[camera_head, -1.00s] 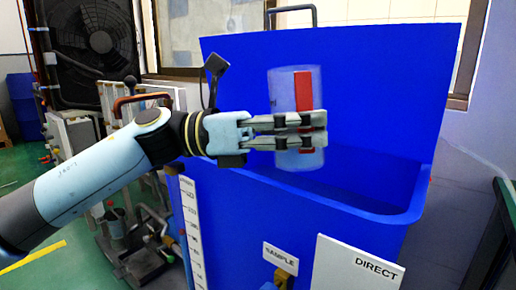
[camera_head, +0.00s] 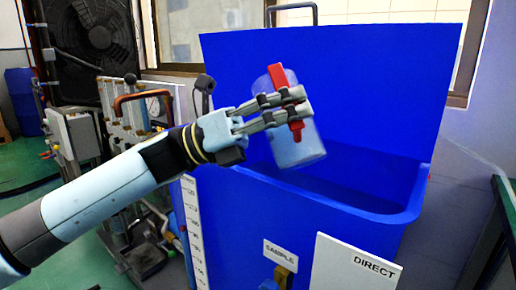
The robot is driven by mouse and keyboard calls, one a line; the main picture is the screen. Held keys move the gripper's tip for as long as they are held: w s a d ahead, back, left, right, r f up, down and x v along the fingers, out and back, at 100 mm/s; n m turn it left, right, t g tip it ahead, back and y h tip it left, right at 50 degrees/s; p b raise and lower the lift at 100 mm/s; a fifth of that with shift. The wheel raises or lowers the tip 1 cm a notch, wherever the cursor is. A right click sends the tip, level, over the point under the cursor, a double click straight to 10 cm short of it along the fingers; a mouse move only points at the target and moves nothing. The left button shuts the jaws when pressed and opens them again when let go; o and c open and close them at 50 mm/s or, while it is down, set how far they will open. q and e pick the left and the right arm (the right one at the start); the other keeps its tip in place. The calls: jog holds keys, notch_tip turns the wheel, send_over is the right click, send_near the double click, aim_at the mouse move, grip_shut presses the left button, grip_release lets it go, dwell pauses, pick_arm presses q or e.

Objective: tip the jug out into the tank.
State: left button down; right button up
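A translucent jug (camera_head: 299,150) with a red handle (camera_head: 277,77) is in the camera_head view, above the open blue tank (camera_head: 400,217). The jug is tilted, its lower end toward the lower right. My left gripper (camera_head: 300,103) reaches in from the left, and its fingers are closed around the jug at the red handle. I cannot see any liquid flowing out. The tank's opening is below the jug, and its raised blue lid (camera_head: 390,90) stands behind. My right gripper is not in view.
A "SAMPLE" tag (camera_head: 281,256) and a white "DIRECT" board (camera_head: 350,268) are on the tank's front. A scale strip (camera_head: 193,230) runs down its left edge. Pipe equipment (camera_head: 140,240) and a fan unit (camera_head: 92,45) stand at left. A dark-framed table edge (camera_head: 505,200) is at right.

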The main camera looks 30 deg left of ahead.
pick_arm(q)
jog(key=shift+r+n+t, duration=0.3)
jog(key=shift+r, duration=0.35)
jog(key=shift+a+r+n+p, duration=0.15)
jog(key=shift+r+n+p, duration=0.2)
jog(key=shift+n+p, duration=0.1)
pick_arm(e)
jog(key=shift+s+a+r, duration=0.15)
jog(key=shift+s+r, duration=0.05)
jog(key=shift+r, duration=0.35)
pick_arm(q)
jog(key=shift+w+t, duration=0.1)
jog(key=shift+t, duration=0.2)
jog(key=shift+a+f+n+h, duration=0.1)
jog(key=shift+f+n+h, duration=0.1)
jog(key=shift+n+h, duration=0.25)
jog(key=shift+w+h, duration=0.15)
jog(key=shift+h, duration=0.2)
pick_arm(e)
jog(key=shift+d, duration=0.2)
pick_arm(q)
jog(key=shift+w, duration=0.2)
jog(key=shift+s+f, duration=0.1)
jog(key=shift+s, duration=0.1)
jog(key=shift+f, duration=0.1)
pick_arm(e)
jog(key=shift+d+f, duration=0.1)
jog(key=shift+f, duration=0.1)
